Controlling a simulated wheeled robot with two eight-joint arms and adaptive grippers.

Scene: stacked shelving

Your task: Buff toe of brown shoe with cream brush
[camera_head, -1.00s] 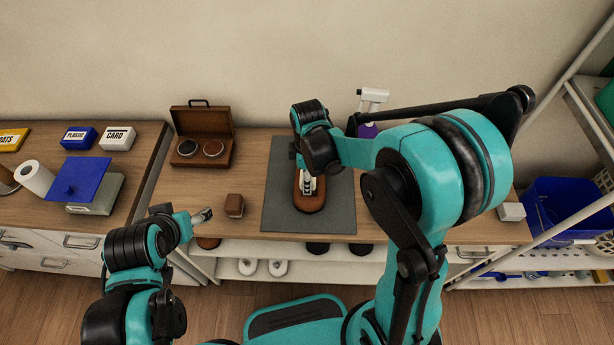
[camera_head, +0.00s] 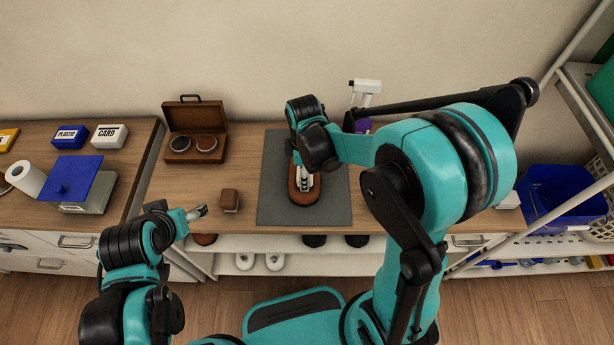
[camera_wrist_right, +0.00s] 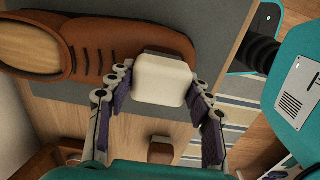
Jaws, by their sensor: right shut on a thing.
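The brown shoe (camera_head: 303,198) lies on the grey mat (camera_head: 338,205), partly hidden under my right arm in the head view. In the right wrist view the shoe (camera_wrist_right: 95,45) runs across the top, its opening at left and its toe at right. My right gripper (camera_head: 305,181) is over the toe end. In the wrist view this gripper (camera_wrist_right: 160,85) is shut on the cream brush (camera_wrist_right: 161,78). The brush is at the toe's edge; contact is hard to tell. My left gripper (camera_head: 202,212) is away from the shoe, left of the mat, with nothing visible in it.
A brown block (camera_head: 230,200) stands left of the mat. An open brown case (camera_head: 195,130) with two round tins is behind it. A white-topped purple bottle (camera_head: 366,92) stands behind my right arm. A blue bin (camera_head: 555,200) is at right.

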